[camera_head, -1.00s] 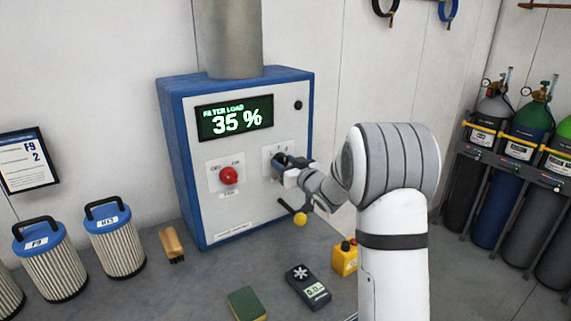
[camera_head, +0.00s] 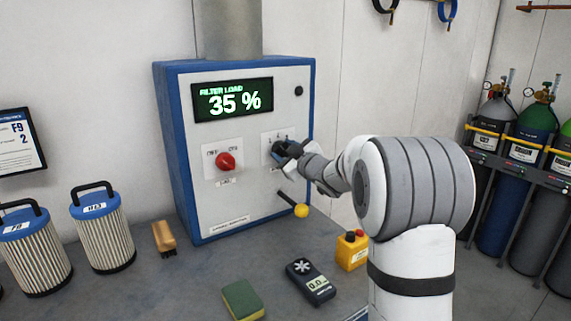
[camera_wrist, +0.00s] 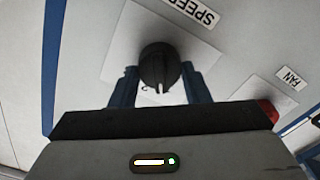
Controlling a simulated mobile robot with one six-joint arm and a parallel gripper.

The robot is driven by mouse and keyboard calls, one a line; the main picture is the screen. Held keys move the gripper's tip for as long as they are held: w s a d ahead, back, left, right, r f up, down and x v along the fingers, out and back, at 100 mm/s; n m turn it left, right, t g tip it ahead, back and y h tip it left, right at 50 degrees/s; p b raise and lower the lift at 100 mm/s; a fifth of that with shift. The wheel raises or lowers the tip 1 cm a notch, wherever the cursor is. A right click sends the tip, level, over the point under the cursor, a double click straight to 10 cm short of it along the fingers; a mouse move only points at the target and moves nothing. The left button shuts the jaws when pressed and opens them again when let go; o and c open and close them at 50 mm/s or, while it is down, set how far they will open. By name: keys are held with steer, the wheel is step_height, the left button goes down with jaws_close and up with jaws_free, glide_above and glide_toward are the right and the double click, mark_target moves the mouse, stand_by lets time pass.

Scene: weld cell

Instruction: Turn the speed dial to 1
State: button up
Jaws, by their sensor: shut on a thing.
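The speed dial is a black round knob (camera_wrist: 160,68) with a light pointer mark, on a pale plate under a "SPEED" label (camera_wrist: 190,10) in the wrist view. In the head view the dial's plate (camera_head: 270,138) is on the front of the blue-and-white filter unit (camera_head: 235,190), mostly hidden by my gripper. My gripper (camera_wrist: 160,88) is shut on the dial, with one blue finger at each side of it. In the wrist view the pointer mark faces down toward my gripper. I cannot read which number it points to.
A red fan switch (camera_head: 226,161) is left of the dial, and a lever with a yellow knob (camera_head: 301,210) sticks out below. The display (camera_head: 233,99) reads 35 %. A yellow button box (camera_head: 352,250), a meter (camera_head: 310,281) and a sponge (camera_head: 242,299) lie on the bench.

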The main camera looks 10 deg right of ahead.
steer(key=shift+f+n+b, duration=0.1)
steer(key=shift+n+b, duration=0.95)
steer(key=shift+n, duration=0.05)
steer(key=o, duration=0.9)
steer(key=shift+o, duration=0.2)
steer(key=b+v, duration=0.1)
steer(key=v, duration=0.7)
steer(key=shift+a, duration=0.1)
